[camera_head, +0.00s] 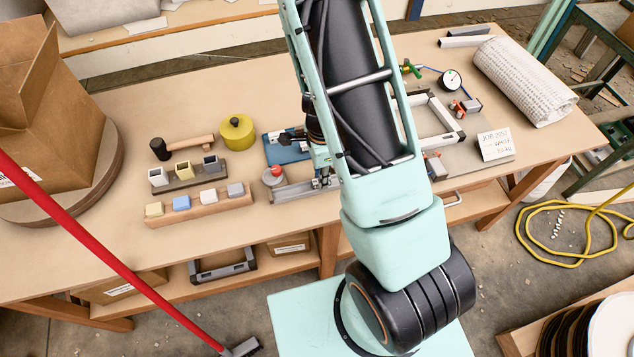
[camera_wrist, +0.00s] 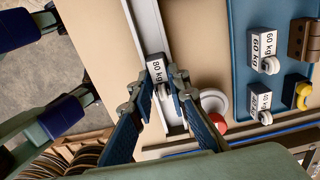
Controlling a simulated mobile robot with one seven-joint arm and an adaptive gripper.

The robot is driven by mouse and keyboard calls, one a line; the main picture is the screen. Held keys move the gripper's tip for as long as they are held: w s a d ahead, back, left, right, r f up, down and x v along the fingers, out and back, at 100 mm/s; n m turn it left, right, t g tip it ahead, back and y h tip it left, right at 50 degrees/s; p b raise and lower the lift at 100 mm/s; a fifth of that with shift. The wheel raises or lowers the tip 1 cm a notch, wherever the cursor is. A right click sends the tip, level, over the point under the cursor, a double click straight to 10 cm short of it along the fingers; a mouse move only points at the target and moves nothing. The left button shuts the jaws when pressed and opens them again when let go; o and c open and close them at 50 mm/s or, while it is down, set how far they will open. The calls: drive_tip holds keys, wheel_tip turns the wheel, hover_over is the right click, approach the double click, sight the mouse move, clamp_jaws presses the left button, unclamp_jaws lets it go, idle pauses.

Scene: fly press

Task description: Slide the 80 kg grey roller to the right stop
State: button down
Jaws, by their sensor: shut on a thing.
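The 80 kg roller (camera_wrist: 157,68) is a small block with a white "80 kg" label and a pale wheel, in a light metal rail (camera_wrist: 146,22) in the wrist view. My gripper (camera_wrist: 160,84) is shut on it, one finger on each side. In the head view my gripper (camera_head: 325,180) is low over the rail (camera_head: 290,192), largely behind my arm. The roller cannot be made out there. The rail's right part is hidden by my arm, and I cannot make out the right stop in either view.
A blue tray (camera_wrist: 240,60) with other labelled rollers, including a 60 kg one (camera_wrist: 264,50), lies beside the rail. A white disc with a red knob (camera_wrist: 214,103) sits close to my fingers. A grey frame (camera_head: 436,121) and a "WHITE 80 kg" card (camera_head: 495,144) stand to the right.

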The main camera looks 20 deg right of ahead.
drive_tip(key=shift+d, duration=0.5)
drive_tip(key=shift+d, duration=0.15)
drive_tip(key=shift+d+b, duration=0.4)
drive_tip(key=shift+d, duration=0.65)
drive_tip(key=shift+d, duration=0.15)
drive_tip(key=shift+d+b, duration=0.3)
drive_tip(key=shift+d, duration=0.75)
drive_tip(key=shift+d, duration=0.15)
drive_tip(key=shift+d, duration=0.8)
drive_tip(key=c, duration=1.8)
unclamp_jaws()
drive_tip(key=shift+o, duration=0.2)
